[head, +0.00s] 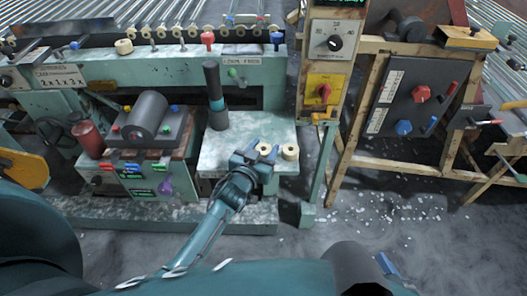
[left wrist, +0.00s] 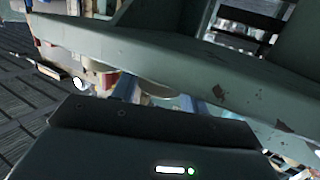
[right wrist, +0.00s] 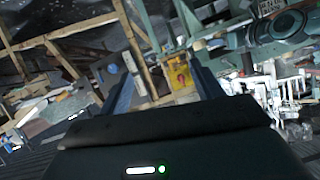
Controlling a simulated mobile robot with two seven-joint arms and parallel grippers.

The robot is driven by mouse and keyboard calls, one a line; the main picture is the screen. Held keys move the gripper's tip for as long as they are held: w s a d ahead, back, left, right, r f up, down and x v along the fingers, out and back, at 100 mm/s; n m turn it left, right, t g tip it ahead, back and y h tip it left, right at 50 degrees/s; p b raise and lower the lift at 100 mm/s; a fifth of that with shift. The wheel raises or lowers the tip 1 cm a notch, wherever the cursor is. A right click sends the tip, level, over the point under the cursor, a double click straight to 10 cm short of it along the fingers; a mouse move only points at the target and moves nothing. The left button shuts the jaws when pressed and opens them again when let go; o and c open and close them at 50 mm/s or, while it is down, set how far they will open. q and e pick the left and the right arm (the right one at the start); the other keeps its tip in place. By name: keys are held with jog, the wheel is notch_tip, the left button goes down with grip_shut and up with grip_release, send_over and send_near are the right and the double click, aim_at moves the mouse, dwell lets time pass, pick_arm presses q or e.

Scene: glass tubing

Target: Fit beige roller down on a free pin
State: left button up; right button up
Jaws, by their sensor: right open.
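Two beige rollers lie close together on the pale green worktop (head: 222,152): the left roller (head: 265,149) is right at my left gripper, the right roller (head: 290,153) just beside it. My left gripper (head: 252,157) is low over the worktop's front right. In the left wrist view a beige rounded surface (left wrist: 158,89) shows between its fingers, partly hidden; I cannot tell whether they touch it. Another beige roller (head: 124,46) sits on the long green rail (head: 100,66). A row of small upright pins (head: 178,33) runs along the rail. My right gripper (right wrist: 163,85) is open and empty.
A dark upright cylinder (head: 215,95) stands on the worktop's back left. A grey roller block (head: 148,115) is left of it. A post with a yellow switch panel (head: 323,89) rises at the right. A wooden frame with a dark panel (head: 405,100) stands farther right.

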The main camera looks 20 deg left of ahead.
pick_arm(q)
jog(key=c, duration=0.5)
